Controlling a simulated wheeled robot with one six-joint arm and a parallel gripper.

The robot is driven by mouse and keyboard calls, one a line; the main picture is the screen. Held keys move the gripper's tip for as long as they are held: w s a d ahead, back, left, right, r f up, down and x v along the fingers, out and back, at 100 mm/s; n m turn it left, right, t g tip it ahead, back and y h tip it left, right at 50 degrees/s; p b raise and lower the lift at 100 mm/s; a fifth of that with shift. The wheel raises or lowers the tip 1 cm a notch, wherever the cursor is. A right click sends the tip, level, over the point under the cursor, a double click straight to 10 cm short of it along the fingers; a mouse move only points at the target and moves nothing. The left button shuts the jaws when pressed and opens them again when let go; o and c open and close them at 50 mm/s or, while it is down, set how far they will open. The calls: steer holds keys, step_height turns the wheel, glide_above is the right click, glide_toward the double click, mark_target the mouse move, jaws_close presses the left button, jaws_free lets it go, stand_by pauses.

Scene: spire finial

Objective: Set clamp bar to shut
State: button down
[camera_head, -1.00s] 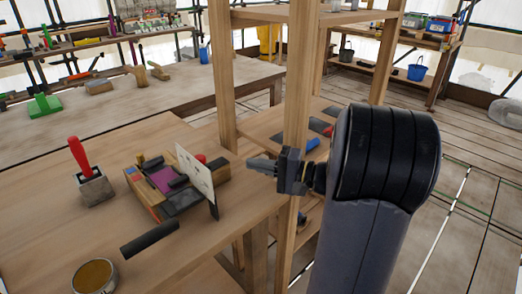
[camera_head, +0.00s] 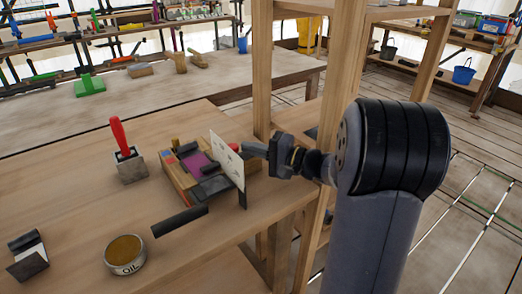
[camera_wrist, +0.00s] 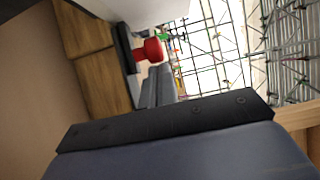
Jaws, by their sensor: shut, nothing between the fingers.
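A wooden fixture (camera_head: 180,180) with a purple pad, dark bars and an upright white plate (camera_head: 226,157) stands near the bench's right edge. One dark bar (camera_head: 216,186) lies at the plate's foot; I cannot tell for sure whether it is the clamp bar. My gripper (camera_head: 250,149) is shut and empty, its tips close behind the plate's right edge; contact is unclear. In the wrist view my grey fingers (camera_wrist: 158,88) point toward a red knob (camera_wrist: 150,50), beside a dark part and wooden blocks (camera_wrist: 88,55).
A red-handled tool in a block (camera_head: 128,160), an oil tin (camera_head: 125,254), a loose dark bar (camera_head: 180,221) and a dark scraper-like piece (camera_head: 27,257) are on the bench (camera_head: 70,205). A wooden shelf post (camera_head: 340,110) rises close to my arm.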

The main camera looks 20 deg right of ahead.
mark_target(230, 151)
steer(key=shift+a, duration=0.1)
steer(key=a+b, duration=0.1)
steer(key=s+a+b, duration=0.1)
steer(key=a, duration=0.1)
steer(key=shift+f, duration=0.1)
steer(key=shift+s+a, duration=0.15)
steer(key=shift+a, duration=0.1)
stand_by(0.3)
